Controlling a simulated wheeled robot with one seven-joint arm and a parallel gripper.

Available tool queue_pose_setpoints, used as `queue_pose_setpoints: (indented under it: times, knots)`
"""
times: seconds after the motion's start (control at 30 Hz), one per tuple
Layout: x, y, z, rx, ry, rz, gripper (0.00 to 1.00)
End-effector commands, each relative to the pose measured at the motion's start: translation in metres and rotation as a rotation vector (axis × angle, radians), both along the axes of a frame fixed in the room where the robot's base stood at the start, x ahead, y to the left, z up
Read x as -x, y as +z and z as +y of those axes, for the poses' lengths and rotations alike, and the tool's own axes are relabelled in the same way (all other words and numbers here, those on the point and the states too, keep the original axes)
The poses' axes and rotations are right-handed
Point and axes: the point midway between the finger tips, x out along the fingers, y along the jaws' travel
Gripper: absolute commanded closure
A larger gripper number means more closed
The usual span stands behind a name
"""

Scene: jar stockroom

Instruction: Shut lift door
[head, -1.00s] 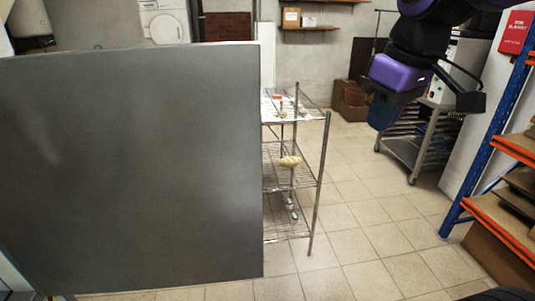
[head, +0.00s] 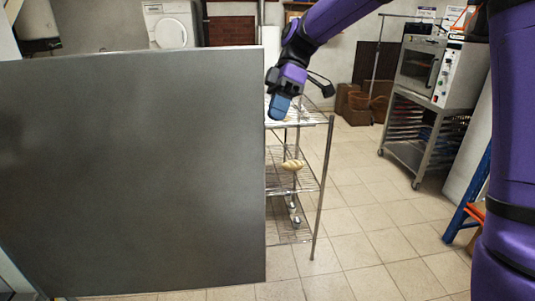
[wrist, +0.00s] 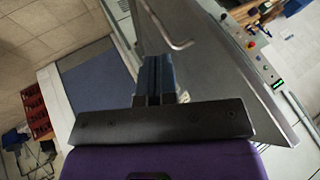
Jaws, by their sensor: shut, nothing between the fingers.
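A large flat grey panel, which looks like the lift door (head: 135,175), stands upright and fills the left half of the head view. My gripper (head: 279,107) is just right of its upper right edge, pointing down, shut and empty. In the wrist view the blue fingers (wrist: 154,72) are together. Beside them is a grey panel (wrist: 215,75) with a bent bar handle (wrist: 168,32); the fingertips appear close to it, but I cannot tell whether they touch. What lies behind the door is hidden in the head view.
A wire shelf rack (head: 322,185) with small items stands right of the door, behind my gripper. An oven on a trolley (head: 418,150) is further right. Tiled floor (head: 365,235) is clear between them. A strip with buttons (wrist: 252,45) shows in the wrist view.

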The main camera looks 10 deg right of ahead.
Motion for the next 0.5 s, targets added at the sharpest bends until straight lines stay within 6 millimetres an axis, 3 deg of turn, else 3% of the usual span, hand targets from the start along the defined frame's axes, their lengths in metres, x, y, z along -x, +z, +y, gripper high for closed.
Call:
queue_pose_setpoints:
  times: [0.17, 0.5]
  knots:
    - [0.006, -0.012, 0.007, -0.005, 0.009, 0.002, 1.0]
    - [0.035, -0.061, 0.031, -0.003, 0.007, 0.004, 1.0]
